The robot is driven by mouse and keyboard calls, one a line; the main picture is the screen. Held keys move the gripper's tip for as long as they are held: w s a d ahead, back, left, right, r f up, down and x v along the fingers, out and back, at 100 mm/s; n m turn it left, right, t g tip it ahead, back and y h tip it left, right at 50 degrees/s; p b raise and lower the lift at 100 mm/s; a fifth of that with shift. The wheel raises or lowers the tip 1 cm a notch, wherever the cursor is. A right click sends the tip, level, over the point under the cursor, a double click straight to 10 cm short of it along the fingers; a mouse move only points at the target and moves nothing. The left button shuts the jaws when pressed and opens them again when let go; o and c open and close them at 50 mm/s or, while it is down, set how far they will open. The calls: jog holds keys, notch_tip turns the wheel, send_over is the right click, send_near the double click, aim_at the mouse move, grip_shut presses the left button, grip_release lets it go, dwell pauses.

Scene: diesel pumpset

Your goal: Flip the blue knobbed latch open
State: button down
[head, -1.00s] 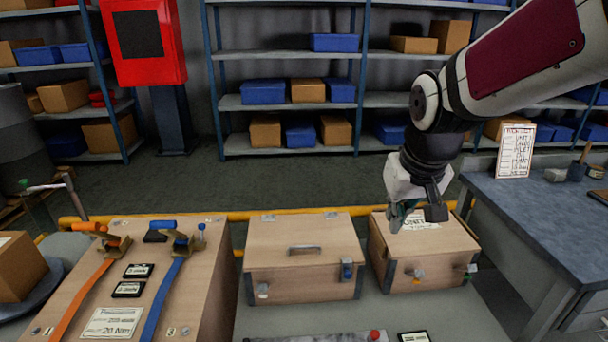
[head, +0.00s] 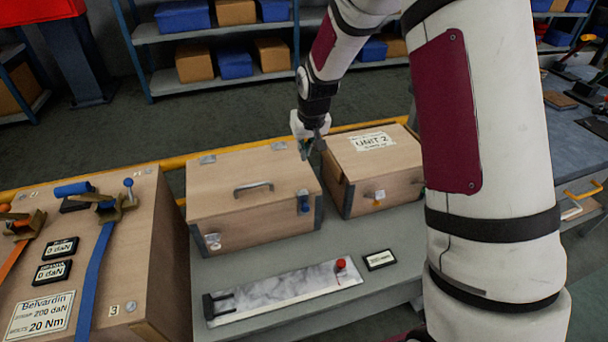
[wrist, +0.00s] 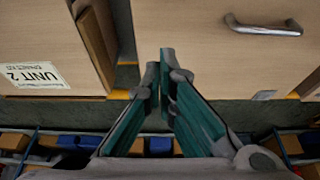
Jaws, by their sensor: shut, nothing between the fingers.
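A blue latch with a knob (head: 304,203) sits on the front face of the middle wooden box (head: 235,190), near its right corner. It looks upright, but is too small to tell its exact setting. The same box has a pale latch (head: 213,241) at its left front corner and a metal handle (head: 253,187) on its lid. My gripper (head: 308,152) is behind and above the blue latch, near the box's rear right corner.
The UNIT 2 box (head: 375,170) stands close on the right, with a narrow gap between. A case with blue and orange straps (head: 85,270) is at left. A metal plate with a red knob (head: 341,265) lies on the bench in front.

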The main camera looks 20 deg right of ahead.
aim_at(304, 183)
dwell(0.3)
jog(key=b+x, duration=0.1)
jog(key=x, duration=0.8)
jog(key=shift+w+f, duration=0.1)
jog(key=shift+f, duration=0.2)
jog(key=shift+s+f, duration=0.2)
jog(key=shift+s, duration=1.75)
